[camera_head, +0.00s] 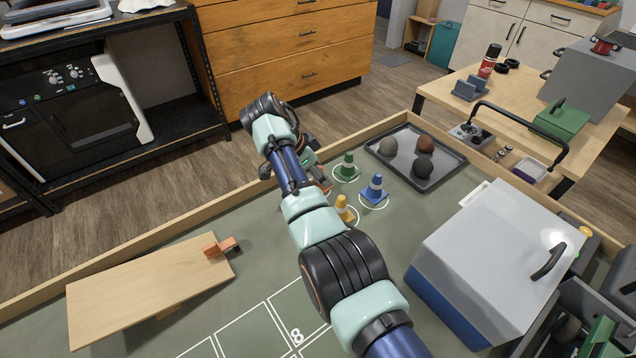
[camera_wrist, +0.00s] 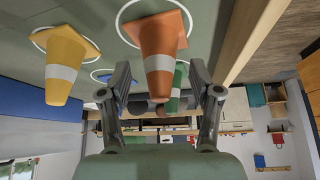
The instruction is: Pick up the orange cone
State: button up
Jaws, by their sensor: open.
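The orange cone (camera_wrist: 158,42), with a white band, stands in a white ring on the mat and fills the upper middle of the wrist view, upside down there. In the head view only a sliver of the orange cone (camera_head: 327,187) shows beside my arm. My gripper (camera_wrist: 160,72) is open, one finger on each side of the cone's lower part in the wrist picture. I cannot tell whether a finger touches it. In the head view my gripper (camera_head: 307,160) is low over the mat, partly hidden by my arm.
A yellow cone (camera_head: 342,209), a blue cone (camera_head: 375,187) and a green cone (camera_head: 347,165) stand close by. A dark tray (camera_head: 448,172) with 3 rocks lies behind them. A wooden ramp (camera_head: 130,293) is at left, a grey-lidded box (camera_head: 490,250) at right.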

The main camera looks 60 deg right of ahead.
jog(key=x, duration=0.2)
jog(key=shift+s+d+f, duration=0.1)
jog(key=shift+s+f, duration=0.05)
jog(key=shift+f, duration=0.15)
jog(key=c, duration=1.1)
jog(key=shift+o, duration=0.2)
notch_tip(320, 180, up, 20)
jog(key=p, duration=0.4)
jog(key=shift+r+p, duration=0.1)
jog(key=shift+p, duration=0.25)
